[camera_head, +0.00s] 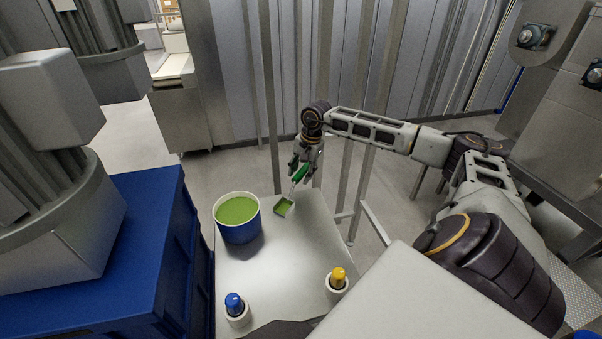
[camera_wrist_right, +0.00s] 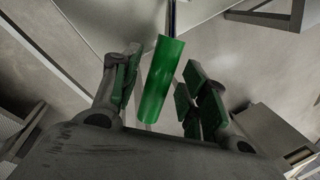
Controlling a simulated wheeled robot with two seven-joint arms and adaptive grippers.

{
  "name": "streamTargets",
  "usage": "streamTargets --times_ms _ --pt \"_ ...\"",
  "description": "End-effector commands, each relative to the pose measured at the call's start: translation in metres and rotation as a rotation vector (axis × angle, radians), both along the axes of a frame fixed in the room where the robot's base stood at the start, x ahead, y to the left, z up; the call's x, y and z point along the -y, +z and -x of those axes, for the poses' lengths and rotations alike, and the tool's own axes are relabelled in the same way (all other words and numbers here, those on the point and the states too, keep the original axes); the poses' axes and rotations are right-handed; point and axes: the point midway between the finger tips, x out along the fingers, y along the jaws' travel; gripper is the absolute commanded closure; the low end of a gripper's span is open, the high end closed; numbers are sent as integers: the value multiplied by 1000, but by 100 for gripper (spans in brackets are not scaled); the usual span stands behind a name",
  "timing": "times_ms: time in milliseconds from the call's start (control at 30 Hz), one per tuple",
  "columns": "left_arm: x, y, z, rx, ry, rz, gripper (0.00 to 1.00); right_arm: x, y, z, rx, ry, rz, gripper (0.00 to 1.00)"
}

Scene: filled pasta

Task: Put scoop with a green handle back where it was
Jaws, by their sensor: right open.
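The scoop with a green handle (camera_head: 299,173) is at the far right part of the small metal table, beside the bucket. In the right wrist view the green handle (camera_wrist_right: 162,80) lies between the spread fingers of the right gripper (camera_wrist_right: 160,88), which is open, with a visible gap on the right side. My left gripper is not in view.
A blue bucket (camera_head: 238,229) of green filling stands on the metal table (camera_head: 268,277). Near the front are a blue-topped tool (camera_head: 235,304) and a yellow-topped tool (camera_head: 338,278) in white round holders. A large blue crate (camera_head: 130,245) stands left.

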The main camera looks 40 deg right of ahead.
Motion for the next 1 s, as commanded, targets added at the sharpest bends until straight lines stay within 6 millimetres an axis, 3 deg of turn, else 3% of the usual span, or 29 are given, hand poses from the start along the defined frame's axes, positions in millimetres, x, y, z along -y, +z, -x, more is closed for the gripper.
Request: streamTargets --times_ms 267,500,667,1000 --pt "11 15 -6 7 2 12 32 3 29 4 2 0 2 56" --pt "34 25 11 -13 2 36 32 5 54 9 2 0 2 56" --pt "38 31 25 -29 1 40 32 7 72 12 0 0 1 56" --pt "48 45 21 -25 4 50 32 10 102 18 1 0 1 56"
